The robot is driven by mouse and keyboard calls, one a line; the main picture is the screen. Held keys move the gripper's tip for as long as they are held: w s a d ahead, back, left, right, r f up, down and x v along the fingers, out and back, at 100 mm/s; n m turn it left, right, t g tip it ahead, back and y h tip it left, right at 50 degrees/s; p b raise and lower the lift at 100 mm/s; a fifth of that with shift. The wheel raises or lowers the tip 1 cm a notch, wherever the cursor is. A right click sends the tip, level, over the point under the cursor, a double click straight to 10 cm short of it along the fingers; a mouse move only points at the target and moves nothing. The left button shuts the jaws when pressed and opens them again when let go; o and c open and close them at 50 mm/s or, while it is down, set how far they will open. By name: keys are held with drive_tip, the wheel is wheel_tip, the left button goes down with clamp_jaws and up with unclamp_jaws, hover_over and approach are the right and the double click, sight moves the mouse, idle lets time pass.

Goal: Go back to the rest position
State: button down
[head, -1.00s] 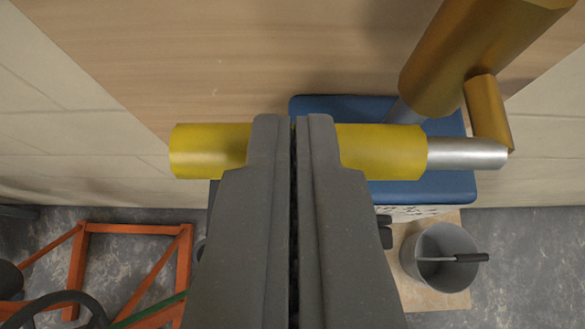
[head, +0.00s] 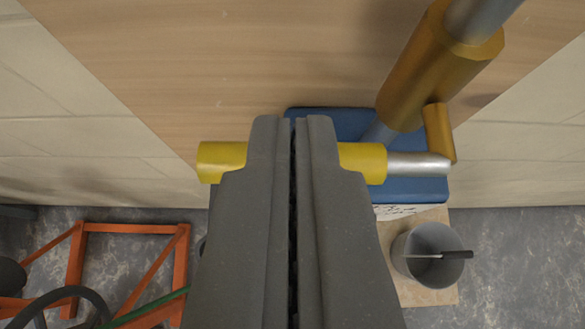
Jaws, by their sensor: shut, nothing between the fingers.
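My gripper (head: 293,120) fills the middle of the head view. Its two dark grey fingers are shut with only a thin line between them, and nothing is held. Behind the fingertips a yellow cylinder (head: 362,162) lies across the picture, with a silver rod (head: 415,165) at its right end. The fingers hide its middle part. I cannot tell whether they touch it.
A blue top (head: 330,122) shows behind the cylinder. An orange-brown tube (head: 428,75) slants above right. A grey tub (head: 440,240) with a dark-handled tool (head: 456,254) stands on a board (head: 430,297) at lower right. An orange frame (head: 130,227) stands lower left.

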drive_tip(key=b+v, duration=0.1)
drive_tip(key=v, duration=0.9)
drive_tip(key=s+d+r+t, duration=0.1)
drive_tip(key=d+r, duration=0.4)
drive_tip(key=d, duration=0.5)
drive_tip(key=d+r+t, duration=0.1)
drive_tip(key=d+r, duration=0.3)
drive_tip(key=d, duration=0.5)
drive_tip(key=s+d+r+t, duration=0.1)
drive_tip(key=s+d+r, duration=0.1)
drive_tip(key=s+d, duration=0.2)
drive_tip(key=s+d+r+t+b, duration=0.1)
drive_tip(key=s+d, duration=0.4)
drive_tip(key=d, duration=0.6)
drive_tip(key=shift+s+r, duration=0.15)
drive_tip(key=shift+r, duration=0.35)
drive_tip(key=shift+a, duration=0.15)
